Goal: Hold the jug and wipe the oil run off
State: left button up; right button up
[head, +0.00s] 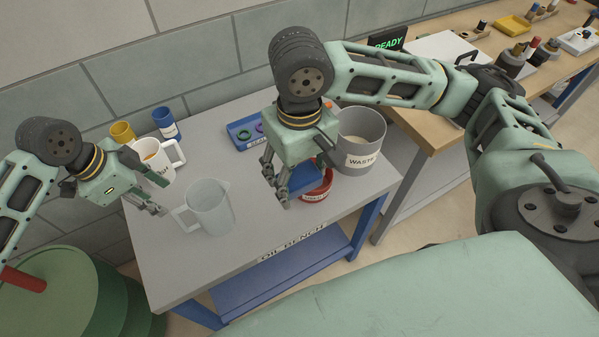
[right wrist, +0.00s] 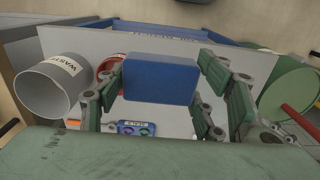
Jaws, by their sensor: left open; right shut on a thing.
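A clear, empty-looking jug (head: 211,209) stands upright on the grey oil bench (head: 262,222), its handle toward the left. No oil run can be made out on it. My left gripper (head: 157,208) is open just left of the jug's handle, apart from it. My right gripper (head: 288,190) is shut on a blue block-shaped pad (right wrist: 161,79), held above the bench right of the jug. The pad (head: 306,178) is partly hidden by the fingers in the head view.
A blue seals tray (head: 243,133) lies behind.

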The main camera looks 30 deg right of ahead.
aim_at(176, 209)
jog(key=shift+w, duration=0.15)
jog(key=shift+s+f+b, duration=0.1)
jog(key=shift+s+b, duration=0.25)
jog(key=shift+s+f+b, duration=0.15)
jog(key=shift+f+b, duration=0.1)
jog(key=shift+b, duration=0.05)
pick_arm(q)
jog(key=b+x, duration=0.5)
jog(key=b, duration=0.1)
jog(key=shift+w+f, duration=0.15)
jog(key=shift+w, duration=0.05)
pick_arm(e)
jog(key=f, duration=0.6)
jog(key=shift+w+f, duration=0.1)
jog(key=shift+w, duration=0.15)
pick_arm(q)
jog(key=shift+d+f, duration=0.1)
jog(key=shift+f, duration=0.15)
pick_arm(e)
jog(key=shift+f, duration=0.1)
pick_arm(q)
jog(key=shift+x, duration=1.55)
